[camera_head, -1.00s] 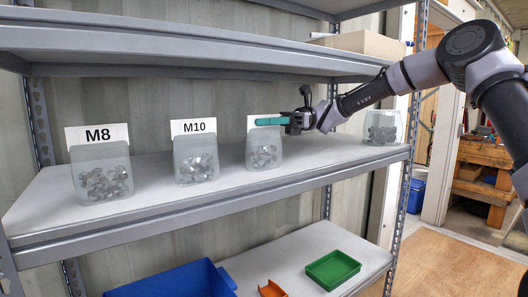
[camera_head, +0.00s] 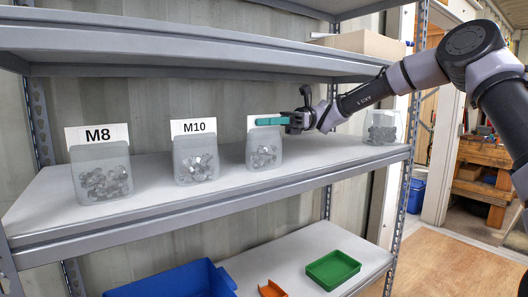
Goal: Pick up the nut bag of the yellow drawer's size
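Several clear bags of metal nuts stand on the middle shelf (camera_head: 230,196). The left bag (camera_head: 101,178) has a label reading M8 (camera_head: 97,135). The bag to its right (camera_head: 196,164) has a label reading M10 (camera_head: 193,127). A third bag (camera_head: 264,157) has a white label (camera_head: 252,121) mostly covered by my gripper (camera_head: 268,121). A fourth bag (camera_head: 381,130) stands at the right end, its top partly behind my arm. My gripper's teal fingers point left at the third bag's top; whether they are apart or closed on it is unclear. No yellow drawer is visible.
A lower shelf (camera_head: 296,245) holds a blue bin (camera_head: 180,282), a green tray (camera_head: 333,269) and an orange bin (camera_head: 272,289). The upper shelf (camera_head: 190,52) hangs above the bags, with a cardboard box (camera_head: 365,43) at its right. A wooden workbench (camera_head: 480,175) stands beyond.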

